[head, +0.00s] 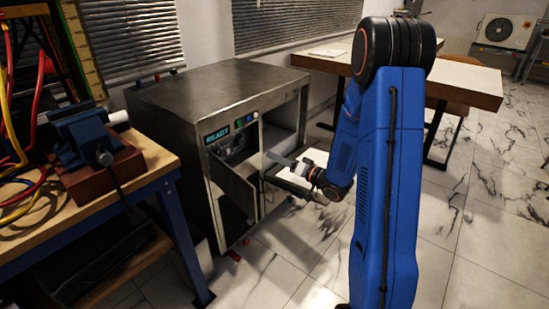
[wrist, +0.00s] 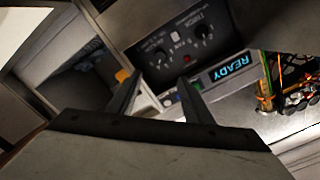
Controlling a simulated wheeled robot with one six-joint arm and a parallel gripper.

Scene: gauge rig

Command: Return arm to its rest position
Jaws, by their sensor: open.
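My blue arm stands on the right of the head view and bends down and left toward a grey metal cabinet (head: 215,85). My gripper (head: 272,157) is in front of the cabinet's open compartment, near its open door (head: 232,185). In the wrist view my gripper (wrist: 160,82) shows two dark fingers spread apart with nothing between them. Behind them are the cabinet's knob panel (wrist: 182,42) and the lit READY display (wrist: 228,70). Part of the gripper's wrist is hidden by its own arm in the head view.
A workbench (head: 150,165) with a blue vise (head: 90,135) and coloured cables stands at left. A wooden-topped table (head: 470,82) is at the back. Open tiled floor (head: 490,225) lies at right.

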